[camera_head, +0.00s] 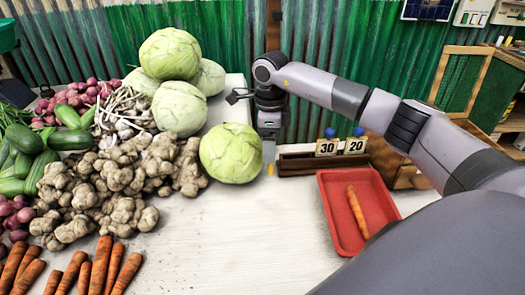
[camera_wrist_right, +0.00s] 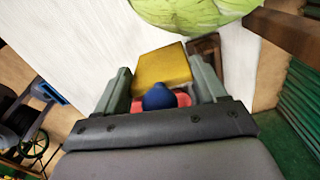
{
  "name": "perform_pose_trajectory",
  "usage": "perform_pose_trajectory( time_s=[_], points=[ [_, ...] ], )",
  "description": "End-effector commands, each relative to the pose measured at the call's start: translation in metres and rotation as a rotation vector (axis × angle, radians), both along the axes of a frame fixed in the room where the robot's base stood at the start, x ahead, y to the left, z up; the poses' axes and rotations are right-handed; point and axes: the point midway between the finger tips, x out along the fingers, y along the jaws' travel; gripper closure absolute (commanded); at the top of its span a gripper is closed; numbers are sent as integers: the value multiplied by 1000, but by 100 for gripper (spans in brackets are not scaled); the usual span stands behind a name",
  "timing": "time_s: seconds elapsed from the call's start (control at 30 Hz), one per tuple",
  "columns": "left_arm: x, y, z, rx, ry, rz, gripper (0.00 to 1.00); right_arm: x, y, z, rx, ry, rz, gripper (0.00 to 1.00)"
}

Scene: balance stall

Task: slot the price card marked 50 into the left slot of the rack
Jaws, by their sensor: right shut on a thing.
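My right gripper (camera_head: 269,155) points down between the green cabbage and the left end of the dark wooden rack (camera_head: 297,168). It is shut on a yellow price card (camera_wrist_right: 162,68) with a blue knob (camera_wrist_right: 158,97), seen between its fingers in the wrist view. In the head view only a small yellow part of this card (camera_head: 270,170) shows below the fingers. Its number cannot be read. The rack holds the card marked 30 (camera_head: 326,147) and, right of it, the card marked 20 (camera_head: 355,146). The rack's left part shows no card. My left gripper is out of view.
A cabbage (camera_head: 230,154) stands close left of my right gripper. A red tray (camera_head: 337,227) with a carrot (camera_head: 357,211) lies in front of the rack. Ginger (camera_head: 122,180) and other vegetables fill the left. The white table (camera_head: 235,240) is clear in the middle front.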

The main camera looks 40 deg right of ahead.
Motion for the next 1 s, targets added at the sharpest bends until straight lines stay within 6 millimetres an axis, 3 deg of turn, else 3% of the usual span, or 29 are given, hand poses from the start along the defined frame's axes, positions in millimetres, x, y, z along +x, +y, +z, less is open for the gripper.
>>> perform_pose_trajectory(
  time_s=[0.5, 1.0],
  points=[
    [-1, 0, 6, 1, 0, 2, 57, 18, -65, 9, 0, -6, -863, 58],
    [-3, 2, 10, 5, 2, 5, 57, 22, -121, 15, 5, -12, -1566, 58]
  ],
)
